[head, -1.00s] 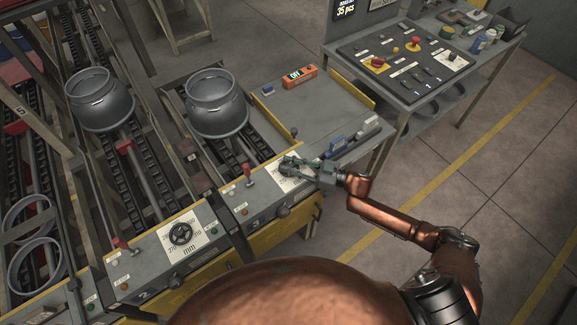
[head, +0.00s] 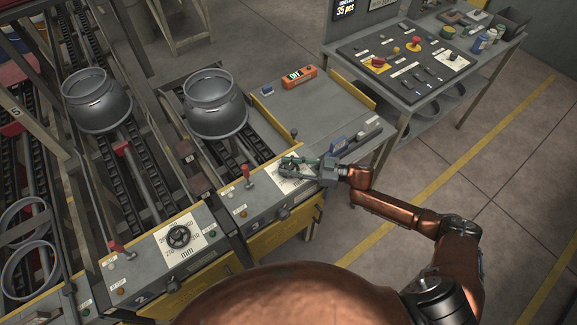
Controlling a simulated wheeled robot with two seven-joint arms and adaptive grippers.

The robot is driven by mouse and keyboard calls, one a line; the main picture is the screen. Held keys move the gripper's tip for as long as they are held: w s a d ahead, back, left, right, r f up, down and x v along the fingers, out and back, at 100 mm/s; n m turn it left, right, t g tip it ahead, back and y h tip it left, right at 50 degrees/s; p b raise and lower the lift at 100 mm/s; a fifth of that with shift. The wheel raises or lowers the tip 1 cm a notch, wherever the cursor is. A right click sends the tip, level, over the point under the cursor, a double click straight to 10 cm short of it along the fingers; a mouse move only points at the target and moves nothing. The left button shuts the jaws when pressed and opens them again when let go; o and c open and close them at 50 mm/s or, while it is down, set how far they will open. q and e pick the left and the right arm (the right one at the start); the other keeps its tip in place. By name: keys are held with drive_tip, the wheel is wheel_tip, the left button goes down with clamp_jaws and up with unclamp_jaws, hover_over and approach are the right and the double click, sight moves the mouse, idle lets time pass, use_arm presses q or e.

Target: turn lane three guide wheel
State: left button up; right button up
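The lane three panel (head: 262,206), marked 3, stands at the end of the lane in the middle. Its white dial plate (head: 282,183) is partly covered by my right gripper (head: 288,164). My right gripper reaches in from the right, with its fingers over the dial where the guide wheel sits. The lane three wheel is mostly hidden by the fingers, and I cannot make out whether they are closed on it. My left gripper is not in view.
Lane two has its own black wheel (head: 179,237) on a dial in mm. A red lever (head: 246,172) stands left of the covered dial. A grey pot (head: 215,105) sits on lane three, another (head: 96,101) on lane two. A button console (head: 408,62) stands back right; the right floor is clear.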

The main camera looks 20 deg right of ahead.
drive_tip(key=shift+o, duration=1.1)
drive_tip(key=shift+d, duration=0.1)
drive_tip(key=v, duration=1.2)
